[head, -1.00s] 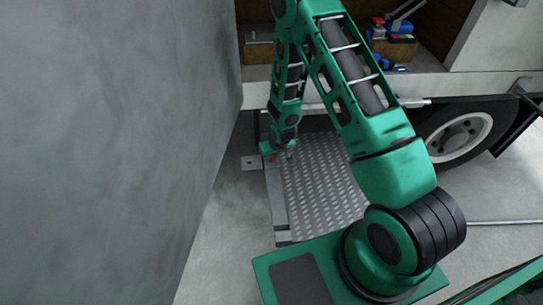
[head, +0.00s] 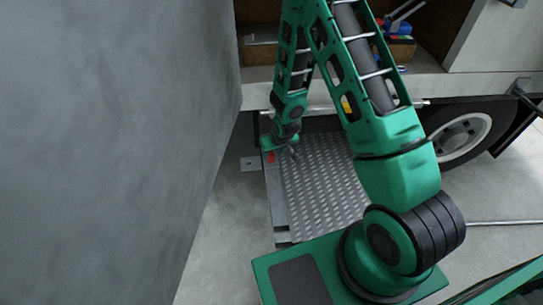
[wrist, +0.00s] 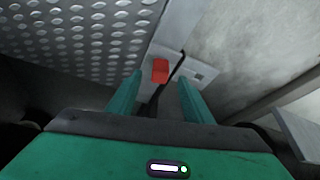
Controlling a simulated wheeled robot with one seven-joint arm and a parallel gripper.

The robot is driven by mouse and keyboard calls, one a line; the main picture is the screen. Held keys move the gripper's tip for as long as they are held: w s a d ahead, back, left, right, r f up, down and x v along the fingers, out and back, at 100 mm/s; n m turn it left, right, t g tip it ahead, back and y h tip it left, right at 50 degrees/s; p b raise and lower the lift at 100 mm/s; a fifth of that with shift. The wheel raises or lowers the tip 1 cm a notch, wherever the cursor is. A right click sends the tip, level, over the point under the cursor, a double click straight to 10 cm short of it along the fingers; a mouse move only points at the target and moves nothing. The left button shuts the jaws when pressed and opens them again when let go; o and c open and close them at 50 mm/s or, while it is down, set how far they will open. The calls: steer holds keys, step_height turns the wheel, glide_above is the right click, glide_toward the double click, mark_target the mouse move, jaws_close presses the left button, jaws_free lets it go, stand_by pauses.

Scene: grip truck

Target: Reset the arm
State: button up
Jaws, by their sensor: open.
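My green arm reaches over the metal tread plate (head: 325,180) behind the truck. My gripper (head: 282,152) hangs low at the plate's left edge. In the wrist view, the two green fingers of my gripper (wrist: 153,97) are spread apart, with nothing held between them. A small red block-like part (wrist: 160,70) sits on the grey frame beyond the fingertips, with a dark thin bar beside it. The red part also shows in the head view (head: 271,157), close to the gripper.
A large grey wall (head: 110,140) stands close on the left. The truck bed (head: 430,86) with tools, and a wheel (head: 462,136), are behind the arm. Concrete floor (head: 225,225) lies open between wall and plate.

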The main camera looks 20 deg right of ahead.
steer(key=shift+v, duration=2.5)
steer(key=s+d+r+m+g+h, duration=0.1)
steer(key=s+d+r+m, duration=0.1)
steer(key=s+d+r, duration=0.6)
steer(key=s+d+r+m+g+h, duration=0.15)
steer(key=d+r, duration=0.45)
steer(key=r, duration=0.6)
steer(key=s+d+r+m+g+y, duration=0.1)
steer(key=s+r, duration=0.5)
steer(key=s, duration=0.6)
steer(key=s+d+r+m+g+y, duration=0.1)
steer(key=s+r, duration=0.5)
steer(key=s, duration=0.6)
steer(key=shift+s+d+r+m, duration=0.2)
steer(key=shift+d+r+m, duration=0.25)
steer(key=shift+m, duration=0.4)
steer(key=shift+f, duration=0.1)
